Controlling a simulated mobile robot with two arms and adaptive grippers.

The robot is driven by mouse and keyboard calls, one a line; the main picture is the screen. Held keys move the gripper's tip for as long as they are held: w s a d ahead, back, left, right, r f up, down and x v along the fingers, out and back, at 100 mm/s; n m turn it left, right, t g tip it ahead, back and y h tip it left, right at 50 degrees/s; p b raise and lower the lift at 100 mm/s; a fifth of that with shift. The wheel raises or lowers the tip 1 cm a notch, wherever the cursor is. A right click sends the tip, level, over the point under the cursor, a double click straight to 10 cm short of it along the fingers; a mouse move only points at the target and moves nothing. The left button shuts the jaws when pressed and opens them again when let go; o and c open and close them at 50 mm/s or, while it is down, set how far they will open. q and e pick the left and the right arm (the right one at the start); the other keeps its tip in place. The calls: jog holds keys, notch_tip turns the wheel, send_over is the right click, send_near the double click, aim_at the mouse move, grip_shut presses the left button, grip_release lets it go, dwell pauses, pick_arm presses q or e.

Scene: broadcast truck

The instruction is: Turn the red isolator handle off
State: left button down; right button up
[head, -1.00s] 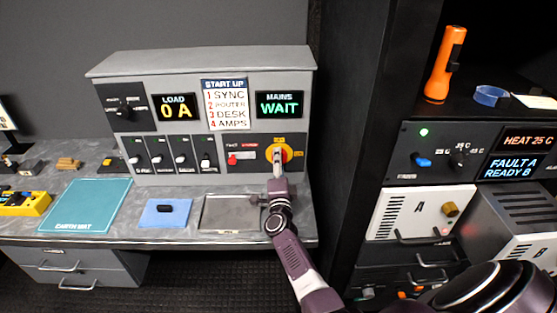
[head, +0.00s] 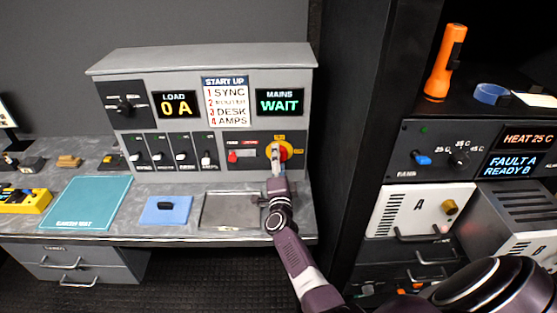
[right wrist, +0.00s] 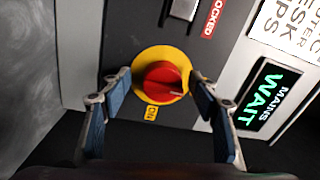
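The red isolator handle (right wrist: 163,80) is a round red knob on a yellow disc (right wrist: 143,62), at the right of the grey panel. In the right wrist view its pale mark points to the lower right, and a yellow ON label (right wrist: 151,112) sits below the disc. My right gripper (right wrist: 160,79) is open, with one finger on each side of the knob; whether the fingertips touch it I cannot tell. In the head view the right gripper (head: 276,154) covers part of the disc (head: 286,151). My left gripper is not in view.
The panel has a MAINS display (head: 279,102) reading WAIT, a LOAD display (head: 176,105) reading 0 A, and several switches (head: 183,150). A red LOCKED label (right wrist: 214,18) is near the knob. A dark rack side (head: 345,130) stands close on the right. The desk is below.

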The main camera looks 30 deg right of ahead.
jog(key=shift+r, duration=0.1)
jog(key=v, duration=0.7)
jog(key=shift+s, duration=0.2)
jog(key=shift+a, duration=0.1)
